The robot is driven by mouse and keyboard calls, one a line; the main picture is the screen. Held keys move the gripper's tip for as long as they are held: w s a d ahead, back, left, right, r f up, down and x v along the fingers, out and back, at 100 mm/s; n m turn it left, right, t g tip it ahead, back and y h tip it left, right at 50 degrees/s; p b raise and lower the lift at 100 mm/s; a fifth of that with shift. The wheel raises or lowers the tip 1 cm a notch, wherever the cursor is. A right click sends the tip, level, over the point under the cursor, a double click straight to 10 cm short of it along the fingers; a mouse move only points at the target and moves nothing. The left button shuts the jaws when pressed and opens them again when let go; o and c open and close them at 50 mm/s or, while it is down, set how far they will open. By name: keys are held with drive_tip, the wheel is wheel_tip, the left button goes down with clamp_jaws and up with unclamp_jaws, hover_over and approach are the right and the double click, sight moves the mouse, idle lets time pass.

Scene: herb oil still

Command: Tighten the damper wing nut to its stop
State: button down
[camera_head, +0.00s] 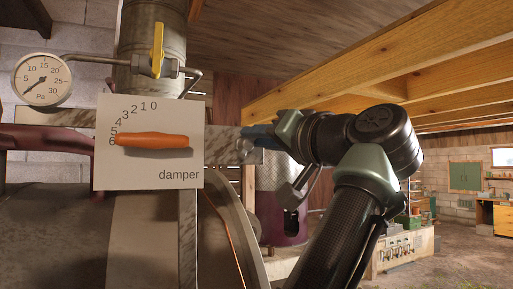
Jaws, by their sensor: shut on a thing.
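The white damper plate (170,118) faces me at the left, with a scale of numbers. Its orange handle (153,140) lies nearly level, with its left end by the 6. My gripper (254,139) reaches in from the right, just past the plate's right edge, at a grey metal bracket (219,146). Its bluish fingers are shut on a small grey metal piece (244,147), which seems to be the wing nut. The fingers and the narrow view hide most of its shape, so I cannot tell its turn angle.
A round Pa gauge (42,79) and a yellow-handled valve (157,50) stand above the plate, beside a vertical metal pipe (152,22). Wooden beams (400,62) run overhead at right. A bench with knobs (400,252) stands farther back, with open floor beside it.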

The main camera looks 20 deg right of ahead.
drive_tip(key=m+h, duration=0.1)
drive_tip(key=m, duration=0.3)
drive_tip(key=f+m+h+b, duration=0.1)
drive_tip(key=m, duration=0.3)
drive_tip(key=m+t+h, duration=0.1)
drive_tip(key=m, duration=0.4)
drive_tip(key=shift+w+d+f+b, duration=0.15)
drive_tip(key=shift+f+b, duration=0.2)
drive_tip(key=shift+f, duration=0.05)
drive_tip(key=shift+m, duration=0.3)
drive_tip(key=c, duration=0.8)
unclamp_jaws()
drive_tip(key=shift+r, duration=0.1)
